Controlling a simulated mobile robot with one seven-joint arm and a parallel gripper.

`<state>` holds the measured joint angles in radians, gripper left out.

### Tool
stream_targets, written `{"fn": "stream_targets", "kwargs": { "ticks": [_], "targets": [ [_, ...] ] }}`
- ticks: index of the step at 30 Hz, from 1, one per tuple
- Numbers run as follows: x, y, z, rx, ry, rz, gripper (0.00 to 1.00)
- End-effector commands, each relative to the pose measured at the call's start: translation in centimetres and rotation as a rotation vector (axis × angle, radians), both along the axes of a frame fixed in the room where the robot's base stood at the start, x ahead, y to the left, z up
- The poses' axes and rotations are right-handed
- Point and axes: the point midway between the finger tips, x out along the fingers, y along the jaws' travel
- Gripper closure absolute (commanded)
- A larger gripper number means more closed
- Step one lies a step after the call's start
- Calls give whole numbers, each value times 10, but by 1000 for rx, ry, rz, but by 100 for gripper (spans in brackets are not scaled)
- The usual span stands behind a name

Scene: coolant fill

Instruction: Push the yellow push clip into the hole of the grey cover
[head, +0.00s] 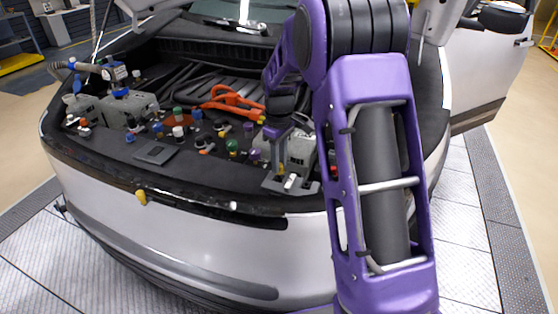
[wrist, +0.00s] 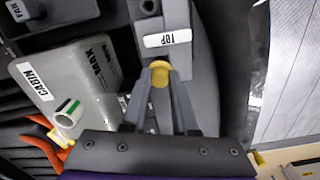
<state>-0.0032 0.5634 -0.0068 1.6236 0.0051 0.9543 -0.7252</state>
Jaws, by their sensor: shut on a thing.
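The yellow push clip (wrist: 160,74) is between the two grey fingertips of my gripper (wrist: 160,80) in the wrist view, with its rounded yellow head showing. The fingers are shut on it. Just beyond it is a dark grey piece with a white label reading TOP (wrist: 167,40), which may be the grey cover. The clip looks close to this piece, but I cannot tell whether they touch. In the head view my arm hides part of the front right of the engine bay, and the clip cannot be made out there.
Orange cables (head: 235,100) and several coloured caps fill the bay. A flat dark plate (head: 155,152) lies at the front left. The car's bumper (head: 180,235) is in front.

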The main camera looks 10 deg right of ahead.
Motion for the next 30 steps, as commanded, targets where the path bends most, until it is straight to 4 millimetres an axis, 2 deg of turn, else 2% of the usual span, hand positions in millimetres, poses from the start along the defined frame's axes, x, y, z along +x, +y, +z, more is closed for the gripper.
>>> {"fn": "stream_targets", "kwargs": {
  "ticks": [21, 30],
  "targets": [
    [0, 0, 0, 0, 0, 0, 100],
    [0, 0, -7, 0, 0, 0, 100]
  ]
}}
